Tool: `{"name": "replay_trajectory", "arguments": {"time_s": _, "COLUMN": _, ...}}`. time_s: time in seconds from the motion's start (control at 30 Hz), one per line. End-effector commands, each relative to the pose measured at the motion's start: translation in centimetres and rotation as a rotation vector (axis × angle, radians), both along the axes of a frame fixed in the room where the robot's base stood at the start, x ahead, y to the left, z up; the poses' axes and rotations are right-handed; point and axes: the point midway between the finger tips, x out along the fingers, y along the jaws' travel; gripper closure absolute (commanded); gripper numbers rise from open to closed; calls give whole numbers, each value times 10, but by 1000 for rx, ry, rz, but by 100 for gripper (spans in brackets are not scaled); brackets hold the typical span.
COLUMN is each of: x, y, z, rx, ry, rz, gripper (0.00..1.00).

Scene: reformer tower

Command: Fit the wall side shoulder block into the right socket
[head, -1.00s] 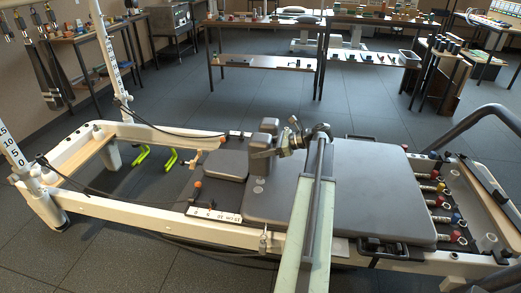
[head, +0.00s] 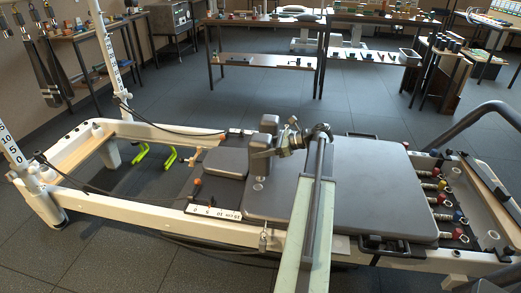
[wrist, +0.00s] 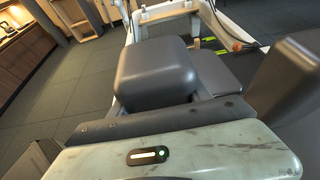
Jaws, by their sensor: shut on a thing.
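My gripper (head: 288,142) is shut on a grey padded shoulder block (head: 260,158), held over the left end of the grey carriage (head: 350,195). The same block fills the middle of the wrist view (wrist: 157,72), just beyond the dark jaw bar. A pale round fitting, possibly a socket (head: 260,185), shows on the carriage below the block. A second grey shoulder block (head: 268,125) stands behind the held one and shows at the right in the wrist view (wrist: 292,85). The block's underside is hidden, so I cannot tell whether it is seated.
A grey headrest pad (head: 226,161) lies left of the blocks. The white reformer rail (head: 150,217) runs along the near side. Coloured spring ends (head: 440,200) line the right end. Work tables stand behind, with open floor between.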

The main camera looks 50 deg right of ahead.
Motion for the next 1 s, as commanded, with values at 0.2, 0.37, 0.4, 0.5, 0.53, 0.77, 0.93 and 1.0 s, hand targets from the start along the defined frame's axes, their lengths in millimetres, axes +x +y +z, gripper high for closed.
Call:
{"name": "replay_trajectory", "arguments": {"time_s": 0.2, "x": 0, "y": 0, "z": -7, "rx": 1, "ry": -2, "rz": 0, "gripper": 100}}
{"name": "replay_trajectory", "arguments": {"time_s": 0.37, "x": 0, "y": 0, "z": -11, "rx": 1, "ry": -2, "rz": 0, "gripper": 100}}
{"name": "replay_trajectory", "arguments": {"time_s": 0.4, "x": 0, "y": 0, "z": -12, "rx": 1, "ry": -2, "rz": 0, "gripper": 100}}
{"name": "replay_trajectory", "arguments": {"time_s": 0.5, "x": 0, "y": 0, "z": -15, "rx": 1, "ry": -2, "rz": 0, "gripper": 100}}
{"name": "replay_trajectory", "arguments": {"time_s": 0.53, "x": 0, "y": 0, "z": -16, "rx": 1, "ry": -2, "rz": 0, "gripper": 100}}
{"name": "replay_trajectory", "arguments": {"time_s": 0.77, "x": 0, "y": 0, "z": -22, "rx": 1, "ry": -2, "rz": 0, "gripper": 100}}
{"name": "replay_trajectory", "arguments": {"time_s": 0.93, "x": 0, "y": 0, "z": -27, "rx": 1, "ry": -2, "rz": 0, "gripper": 100}}
{"name": "replay_trajectory", "arguments": {"time_s": 1.0, "x": 0, "y": 0, "z": -28, "rx": 1, "ry": -2, "rz": 0, "gripper": 100}}
